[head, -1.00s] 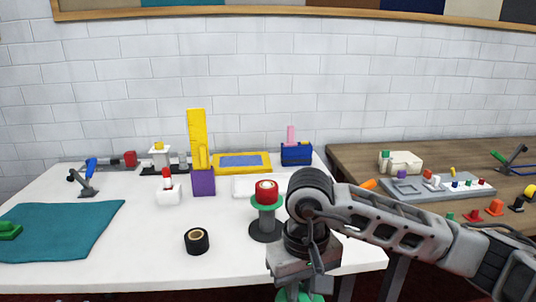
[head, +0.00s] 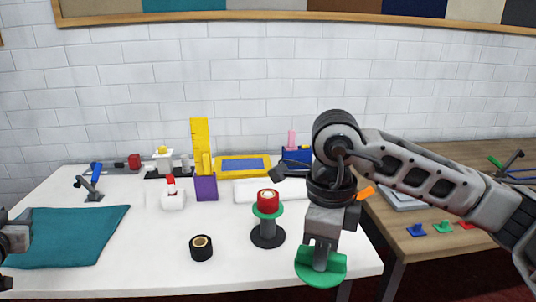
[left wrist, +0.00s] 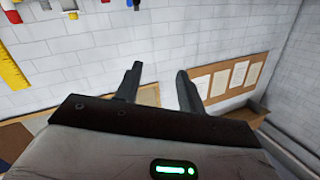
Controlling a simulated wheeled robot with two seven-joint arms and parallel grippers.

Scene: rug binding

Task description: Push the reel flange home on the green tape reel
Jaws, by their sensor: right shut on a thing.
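My right gripper (head: 321,256) is shut on the green reel flange (head: 320,276), a half-round-looking green piece held over the front right of the white table. The tape reel (head: 268,207) stands upright left of it, with a red roll on top, a green disc below that and a dark round base. The held flange is apart from the reel, to its right and nearer to me. My left gripper shows at the left edge in the head view (head: 14,238). In the left wrist view (left wrist: 157,74) its two fingers are apart with nothing between them.
A black tape roll (head: 201,248) lies left of the reel. A teal mat (head: 75,235) covers the table's left. A purple block (head: 205,187) with yellow pieces and a yellow-blue tray (head: 243,166) stand behind. Small coloured pieces (head: 443,227) lie on the wooden table at right.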

